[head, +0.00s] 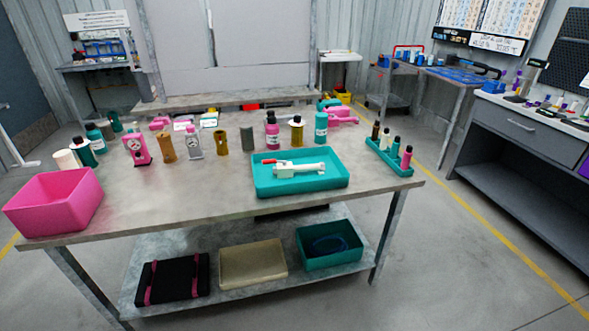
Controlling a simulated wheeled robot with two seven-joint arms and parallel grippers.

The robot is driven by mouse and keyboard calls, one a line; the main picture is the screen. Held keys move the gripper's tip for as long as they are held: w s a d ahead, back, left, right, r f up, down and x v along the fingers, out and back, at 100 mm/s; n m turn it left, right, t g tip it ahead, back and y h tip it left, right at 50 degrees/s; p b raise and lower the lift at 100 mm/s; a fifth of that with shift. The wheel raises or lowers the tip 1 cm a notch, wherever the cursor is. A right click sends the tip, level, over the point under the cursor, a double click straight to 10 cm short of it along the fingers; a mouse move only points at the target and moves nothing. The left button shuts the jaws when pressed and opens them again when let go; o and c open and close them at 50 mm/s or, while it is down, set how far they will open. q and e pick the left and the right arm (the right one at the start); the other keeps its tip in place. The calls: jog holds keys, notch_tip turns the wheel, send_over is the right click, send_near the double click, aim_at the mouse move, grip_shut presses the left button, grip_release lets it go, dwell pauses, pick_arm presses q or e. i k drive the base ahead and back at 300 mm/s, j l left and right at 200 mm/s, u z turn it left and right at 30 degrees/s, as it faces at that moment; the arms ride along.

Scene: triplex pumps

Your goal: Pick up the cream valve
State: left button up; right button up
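A white-to-cream valve-like part (300,170) with a small red lever lies on its side in a teal tray (262,190) on the table. It looks like the cream valve, though its detail is small. Neither of my grippers is in the head view.
The tray stands near the front right of the metal table (190,200). A pink bin (55,205) is at the front left, and a teal rack of small bottles (390,160) is at the right. Bottles and pump parts line the back. The front middle is clear.

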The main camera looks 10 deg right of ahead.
aim_at(282, 172)
jog(key=i+l+z, duration=0.35)
jog(key=i+l, duration=0.2)
jog(key=i, duration=0.3)
jog(key=i+l+z, duration=0.2)
jog(key=i, duration=0.25)
